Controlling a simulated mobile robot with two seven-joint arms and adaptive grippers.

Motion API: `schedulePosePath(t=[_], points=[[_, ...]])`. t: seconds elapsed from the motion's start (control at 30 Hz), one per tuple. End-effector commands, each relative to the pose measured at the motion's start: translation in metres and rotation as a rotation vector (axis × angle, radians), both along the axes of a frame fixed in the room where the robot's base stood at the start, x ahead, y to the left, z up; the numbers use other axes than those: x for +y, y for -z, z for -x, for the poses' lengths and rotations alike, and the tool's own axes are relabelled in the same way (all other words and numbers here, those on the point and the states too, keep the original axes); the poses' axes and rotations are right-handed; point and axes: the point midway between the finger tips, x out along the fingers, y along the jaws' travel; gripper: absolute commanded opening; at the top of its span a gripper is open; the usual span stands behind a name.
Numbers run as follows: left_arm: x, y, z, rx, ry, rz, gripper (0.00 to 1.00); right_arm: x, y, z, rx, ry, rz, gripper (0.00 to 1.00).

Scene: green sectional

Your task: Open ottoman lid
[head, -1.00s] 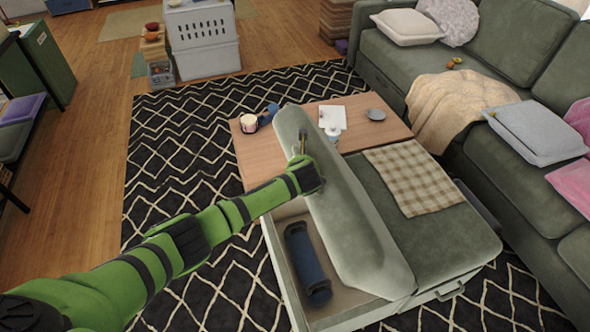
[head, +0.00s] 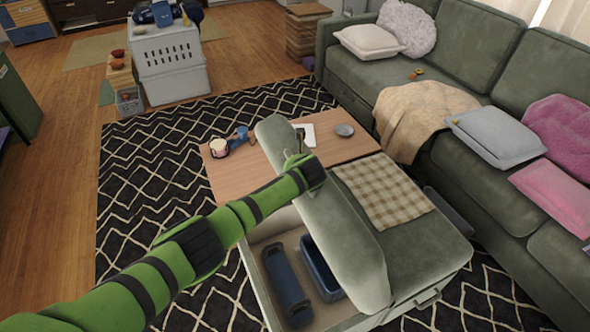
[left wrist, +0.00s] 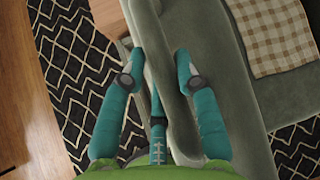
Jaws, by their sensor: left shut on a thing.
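The ottoman (head: 425,257) is grey-green, and its left half is an open storage compartment. Its lid (head: 338,232) is a thick padded panel standing steeply tilted between the compartment and the closed right half. My left gripper (head: 301,160) is at the far part of the lid, its fingertips partly hidden by my arm. In the left wrist view, the teal fingers of the gripper (left wrist: 160,57) are on either side of the lid (left wrist: 172,95), holding its edge. My right gripper is not in view.
A blue roll (head: 287,285) and a blue bin (head: 318,272) lie in the compartment. A checked cloth (head: 383,190) covers part of the closed half. A wooden coffee table (head: 232,177) with small items stands behind; the sofa (head: 455,175) is at right. Patterned rug (head: 150,190) lies open at left.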

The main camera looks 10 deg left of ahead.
Motion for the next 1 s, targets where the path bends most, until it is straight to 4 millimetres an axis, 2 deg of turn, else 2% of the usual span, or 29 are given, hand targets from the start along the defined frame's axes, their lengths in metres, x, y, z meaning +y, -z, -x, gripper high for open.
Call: schedulePosePath(t=[0.03, 0.07, 0.1, 0.57, 0.77, 1.0], points=[[-0.001, -0.002, -0.001, -0.004, 0.003, 0.002, 0.39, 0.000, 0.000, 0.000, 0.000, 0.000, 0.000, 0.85], [-0.001, -0.002, -0.001, -0.004, 0.002, 0.003, 0.51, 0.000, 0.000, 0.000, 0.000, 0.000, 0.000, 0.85], [-0.001, -0.002, -0.001, -0.003, 0.002, 0.002, 0.56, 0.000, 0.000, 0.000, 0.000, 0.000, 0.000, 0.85], [-0.001, -0.003, 0.004, 0.000, -0.001, 0.001, 0.56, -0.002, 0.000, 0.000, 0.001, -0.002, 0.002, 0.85], [-0.006, -0.018, 0.019, -0.001, 0.001, 0.002, 0.56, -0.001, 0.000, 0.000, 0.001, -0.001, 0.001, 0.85], [-0.017, -0.047, 0.047, -0.003, 0.004, 0.003, 0.56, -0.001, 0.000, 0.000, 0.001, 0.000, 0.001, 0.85]])
